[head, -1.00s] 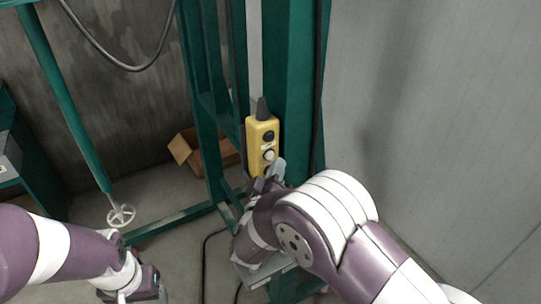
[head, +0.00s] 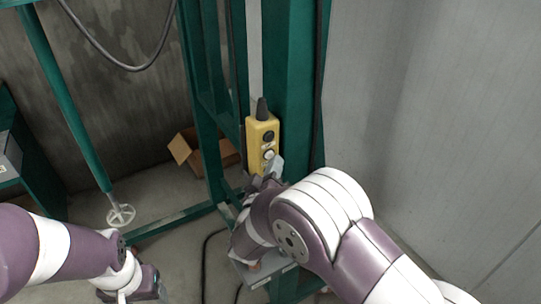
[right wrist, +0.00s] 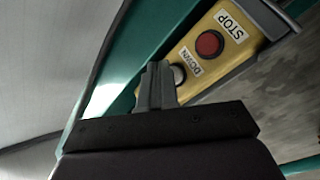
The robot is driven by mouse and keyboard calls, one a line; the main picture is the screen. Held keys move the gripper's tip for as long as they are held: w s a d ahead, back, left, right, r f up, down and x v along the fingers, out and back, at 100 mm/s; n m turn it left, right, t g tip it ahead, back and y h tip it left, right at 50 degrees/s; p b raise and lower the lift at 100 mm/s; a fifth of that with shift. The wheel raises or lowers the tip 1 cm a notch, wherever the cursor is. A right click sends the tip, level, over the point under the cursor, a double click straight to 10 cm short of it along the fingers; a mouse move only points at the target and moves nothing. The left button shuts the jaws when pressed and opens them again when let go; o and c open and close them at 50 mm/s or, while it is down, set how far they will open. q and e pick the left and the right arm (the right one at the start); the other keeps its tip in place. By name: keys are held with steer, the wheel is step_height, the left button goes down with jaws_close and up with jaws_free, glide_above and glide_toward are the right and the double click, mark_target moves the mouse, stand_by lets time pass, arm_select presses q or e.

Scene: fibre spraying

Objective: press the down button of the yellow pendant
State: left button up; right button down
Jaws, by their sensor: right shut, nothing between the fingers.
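The yellow pendant (head: 261,143) hangs upright against the green post in the head view. It has a dark button at the top and a white button (head: 269,155) below it. In the right wrist view the pendant (right wrist: 240,62) shows a red button under a STOP label and a white button (right wrist: 179,74) beside a DOWN label. My right gripper (right wrist: 156,68) is shut and empty, its tips right beside the white button and partly covering it. I cannot tell whether they touch. My right gripper (head: 275,166) is at the pendant's lower end. My left gripper (head: 150,287) is low at the left, its fingers unclear.
The green frame post (head: 287,90) stands behind the pendant. A grey wall (head: 430,110) closes off the right. An open cardboard box (head: 203,150) lies on the floor behind.

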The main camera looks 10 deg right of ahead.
steer(key=shift+w+a, duration=0.2)
steer(key=shift+w, duration=0.35)
stand_by(0.7)
steer(key=shift+s, duration=0.15)
steer(key=shift+s+d+p, duration=0.35)
steer(key=shift+s, duration=0.45)
steer(key=s, duration=0.1)
steer(key=s+d+p, duration=0.1)
steer(key=s, duration=0.2)
steer(key=shift+s+d+p, duration=0.35)
stand_by(0.6)
